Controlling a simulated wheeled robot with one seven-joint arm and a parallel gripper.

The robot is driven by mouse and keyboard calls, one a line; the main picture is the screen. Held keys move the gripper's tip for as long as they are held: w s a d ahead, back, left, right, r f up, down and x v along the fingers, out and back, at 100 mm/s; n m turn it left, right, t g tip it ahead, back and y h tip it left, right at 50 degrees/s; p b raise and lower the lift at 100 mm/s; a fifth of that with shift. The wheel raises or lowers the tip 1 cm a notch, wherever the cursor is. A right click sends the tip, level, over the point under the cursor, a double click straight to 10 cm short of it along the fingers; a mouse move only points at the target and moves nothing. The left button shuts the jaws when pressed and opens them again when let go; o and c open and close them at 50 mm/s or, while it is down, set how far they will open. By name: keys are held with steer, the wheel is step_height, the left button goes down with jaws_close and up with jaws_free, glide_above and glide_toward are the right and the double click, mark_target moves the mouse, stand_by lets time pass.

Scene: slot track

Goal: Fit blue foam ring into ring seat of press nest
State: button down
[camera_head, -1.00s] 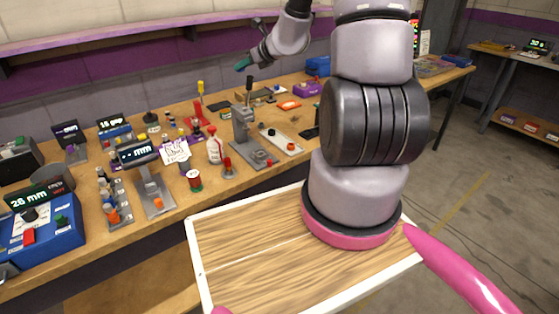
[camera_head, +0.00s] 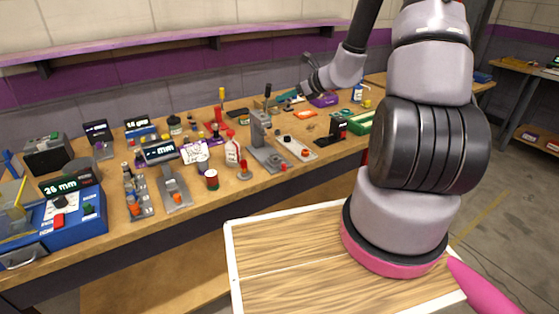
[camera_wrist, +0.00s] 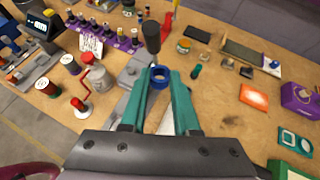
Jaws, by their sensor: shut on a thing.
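The blue foam ring (camera_wrist: 159,77) is held between the teal fingertips of my gripper (camera_wrist: 161,74) in the wrist view, its open hole showing. In the head view my gripper (camera_head: 288,97) is above the bench, just right of the grey press's black handle; the ring cannot be made out there. The grey press (camera_head: 260,138) stands upright on the bench, and its black handle (camera_wrist: 152,36) rises just beyond the ring in the wrist view. I cannot tell the ring seat of the press nest apart; a pale plate with round parts (camera_head: 296,147) lies beside the press.
Left of the press stand a white bottle (camera_head: 232,152), a dark-and-red spool (camera_head: 211,180) and a blue gauge box (camera_head: 72,218). An orange block (camera_head: 305,114) and a green tray (camera_head: 362,122) lie to the right. Bare bench shows around the orange block.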

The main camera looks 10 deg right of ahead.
mark_target(269, 157)
steer(key=s+a+f+n+g+y, duration=0.1)
steer(key=s+f, duration=0.1)
steer(key=f, duration=0.2)
steer(key=s+a+f+n+g+y, duration=0.1)
steer(key=s+f+n+g, duration=0.1)
steer(key=f, duration=0.2)
steer(key=s+a+f+n+g+y, duration=0.1)
steer(key=s+f+n, duration=0.1)
steer(key=s+f, duration=0.1)
steer(key=shift+s+a+f+y, duration=0.1)
steer(key=shift+f+y, duration=0.2)
steer(key=shift+f, duration=2.8)
